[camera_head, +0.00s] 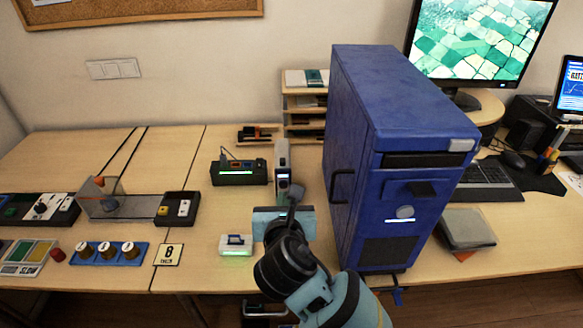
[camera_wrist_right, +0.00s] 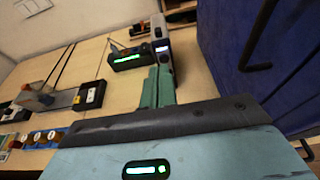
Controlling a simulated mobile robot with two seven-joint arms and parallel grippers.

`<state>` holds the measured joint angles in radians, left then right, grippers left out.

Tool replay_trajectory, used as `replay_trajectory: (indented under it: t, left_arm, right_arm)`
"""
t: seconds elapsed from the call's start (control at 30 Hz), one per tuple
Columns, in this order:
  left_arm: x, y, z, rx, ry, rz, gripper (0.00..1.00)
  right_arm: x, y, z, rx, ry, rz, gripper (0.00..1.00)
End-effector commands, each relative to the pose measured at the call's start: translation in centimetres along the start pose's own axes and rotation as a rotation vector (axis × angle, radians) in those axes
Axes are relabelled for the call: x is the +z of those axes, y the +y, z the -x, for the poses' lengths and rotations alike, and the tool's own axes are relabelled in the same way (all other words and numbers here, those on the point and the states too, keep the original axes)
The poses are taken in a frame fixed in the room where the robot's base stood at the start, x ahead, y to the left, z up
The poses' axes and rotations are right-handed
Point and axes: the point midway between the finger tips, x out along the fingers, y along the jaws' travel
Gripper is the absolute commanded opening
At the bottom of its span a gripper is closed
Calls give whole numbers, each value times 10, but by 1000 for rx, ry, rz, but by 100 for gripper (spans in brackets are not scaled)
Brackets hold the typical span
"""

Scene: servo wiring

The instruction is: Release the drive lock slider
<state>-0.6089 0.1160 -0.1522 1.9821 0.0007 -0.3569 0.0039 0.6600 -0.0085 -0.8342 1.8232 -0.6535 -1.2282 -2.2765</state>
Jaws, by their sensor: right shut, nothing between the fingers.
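A tall blue computer case (camera_head: 360,170) stands on the table right of centre. Its front has a dark slot, a black block (camera_head: 423,188), a round grey knob (camera_head: 404,211) and a lit strip. A small light grey piece (camera_head: 461,145) sits at its upper front corner. I cannot tell which part is the drive lock slider. My right gripper (camera_head: 292,195) is left of the case, apart from its front; its teal fingers (camera_wrist_right: 158,86) are together and empty in the right wrist view. The case's side and black handle (camera_wrist_right: 258,45) show there at the right. My left gripper is not in view.
An upright grey device (camera_head: 282,160) stands beyond my right gripper, beside a black box (camera_head: 238,173). A small white box (camera_head: 235,245) with a green light lies left of my arm. Panels fill the left table; a monitor (camera_head: 478,40) and keyboard (camera_head: 484,186) are right.

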Motion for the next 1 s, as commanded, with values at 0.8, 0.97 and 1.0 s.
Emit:
replay_trajectory:
  t: [0.8,0.97,1.0]
  left_arm:
    - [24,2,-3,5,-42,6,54]
    - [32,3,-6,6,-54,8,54]
    - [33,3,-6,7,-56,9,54]
  right_arm:
    - [-3,0,-64,-2,4,3,0]
    - [-3,0,-93,-1,4,3,0]
    - [-4,0,-100,-1,5,3,0]
